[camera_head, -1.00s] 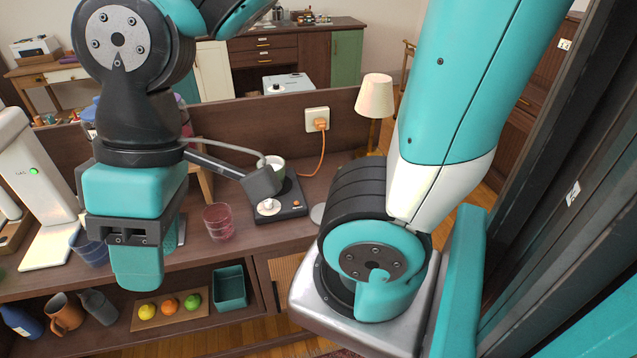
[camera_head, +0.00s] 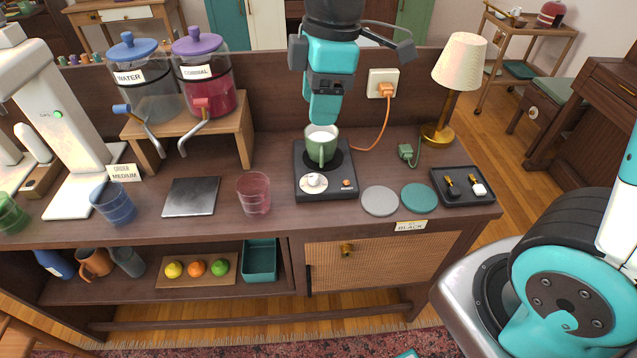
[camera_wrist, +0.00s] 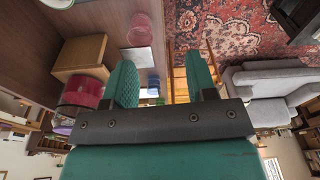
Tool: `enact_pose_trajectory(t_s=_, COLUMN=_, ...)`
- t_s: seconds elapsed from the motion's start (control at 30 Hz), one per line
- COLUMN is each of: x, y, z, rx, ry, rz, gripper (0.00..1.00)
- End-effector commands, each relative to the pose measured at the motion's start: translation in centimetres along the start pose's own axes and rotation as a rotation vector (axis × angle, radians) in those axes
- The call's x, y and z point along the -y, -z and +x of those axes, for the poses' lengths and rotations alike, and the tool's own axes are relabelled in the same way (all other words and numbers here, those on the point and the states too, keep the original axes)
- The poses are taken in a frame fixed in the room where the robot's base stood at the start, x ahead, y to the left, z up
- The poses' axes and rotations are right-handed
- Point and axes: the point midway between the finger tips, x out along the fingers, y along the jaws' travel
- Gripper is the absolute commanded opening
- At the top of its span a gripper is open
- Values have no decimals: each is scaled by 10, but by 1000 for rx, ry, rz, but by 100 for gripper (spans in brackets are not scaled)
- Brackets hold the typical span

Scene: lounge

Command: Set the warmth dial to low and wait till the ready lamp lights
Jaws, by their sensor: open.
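The black warmer (camera_head: 337,160) sits on the counter with a green mug (camera_head: 321,145) of white liquid on its round plate. Its white dial (camera_head: 313,183) is at the front left; the pointer's setting is too small to read. A small orange-brown lamp (camera_head: 346,183) is at the front right; I cannot tell whether it is lit. My gripper (camera_head: 323,112) hangs above and behind the mug, apart from the dial, as seen in the head view. In the wrist view my gripper (camera_wrist: 163,78) shows two spread teal fingers with nothing between them.
A pink glass (camera_head: 254,193) stands left of the warmer, and two coasters (camera_head: 380,201) lie right. An orange cord runs to the wall socket (camera_head: 382,83). A lamp (camera_head: 457,70) stands back right; dispensers (camera_head: 205,75) stand on a riser at left.

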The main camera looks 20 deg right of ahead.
Motion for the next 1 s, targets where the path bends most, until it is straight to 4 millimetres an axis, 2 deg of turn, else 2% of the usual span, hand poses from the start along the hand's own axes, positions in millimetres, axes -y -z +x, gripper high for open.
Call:
enact_pose_trajectory(t_s=0.03, x=-23, y=-2, z=25, rx=31, ry=1, rz=-96, gripper=52)
enact_pose_trajectory(t_s=0.1, x=-48, y=-6, z=41, rx=70, ry=4, rz=-226, gripper=52)
enact_pose_trajectory(t_s=0.2, x=-74, y=-9, z=58, rx=109, ry=13, rz=-368, gripper=52)
enact_pose_trajectory(t_s=0.3, x=-88, y=-11, z=67, rx=130, ry=21, rz=-451, gripper=52)
enact_pose_trajectory(t_s=0.47, x=-94, y=-14, z=80, rx=139, ry=28, rz=-491, gripper=52)
enact_pose_trajectory(t_s=0.57, x=-93, y=-16, z=95, rx=139, ry=30, rz=-489, gripper=52)
enact_pose_trajectory(t_s=1.0, x=-93, y=-30, z=194, rx=139, ry=31, rz=-487, gripper=52)
